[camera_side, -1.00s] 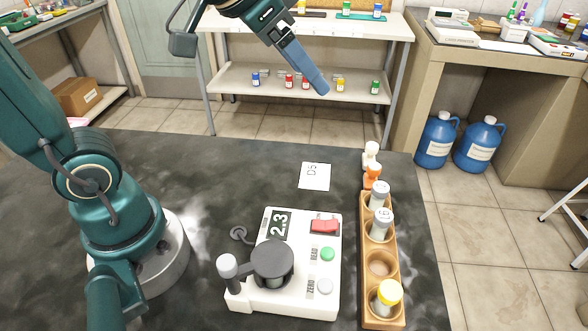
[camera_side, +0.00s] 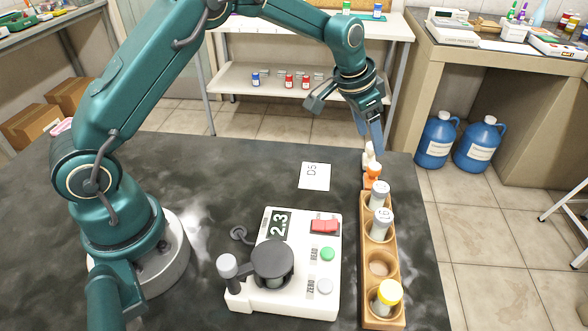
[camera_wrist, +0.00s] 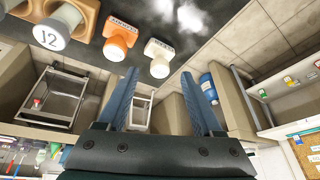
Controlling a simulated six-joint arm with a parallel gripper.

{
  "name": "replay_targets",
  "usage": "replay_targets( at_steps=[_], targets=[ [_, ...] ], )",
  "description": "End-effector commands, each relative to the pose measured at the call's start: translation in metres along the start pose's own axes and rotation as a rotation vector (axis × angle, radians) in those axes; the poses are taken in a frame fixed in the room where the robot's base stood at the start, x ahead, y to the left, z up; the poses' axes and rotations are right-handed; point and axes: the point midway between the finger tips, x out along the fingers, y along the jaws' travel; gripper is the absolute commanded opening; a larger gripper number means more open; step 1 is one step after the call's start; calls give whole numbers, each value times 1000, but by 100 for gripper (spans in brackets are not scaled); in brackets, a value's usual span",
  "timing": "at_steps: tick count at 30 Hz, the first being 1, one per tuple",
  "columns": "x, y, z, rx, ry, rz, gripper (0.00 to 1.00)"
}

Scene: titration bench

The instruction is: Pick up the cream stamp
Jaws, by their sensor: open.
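The cream stamp (camera_side: 369,155) stands upright at the far end of the wooden rack, just behind the orange stamp (camera_side: 373,173). In the wrist view the cream stamp (camera_wrist: 159,66) is right of the orange stamp (camera_wrist: 116,47). My gripper (camera_side: 374,140) is at the cream stamp's far side in the side view, its blue fingers pointing down and partly overlapping the stamp's top. In the wrist view my gripper (camera_wrist: 160,85) is open, with nothing between its two blue fingers; whether it touches the stamp cannot be told.

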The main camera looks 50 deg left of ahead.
Motion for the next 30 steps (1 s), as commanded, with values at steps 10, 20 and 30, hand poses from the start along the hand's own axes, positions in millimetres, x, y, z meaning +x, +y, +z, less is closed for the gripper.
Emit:
replay_targets(
  at_steps=[10, 20, 30],
  targets=[
    [37, 0, 0, 0, 1, 1, 67],
    [42, 0, 0, 0, 3, 0, 67],
    [41, 0, 0, 0, 3, 0, 0]
  ],
)
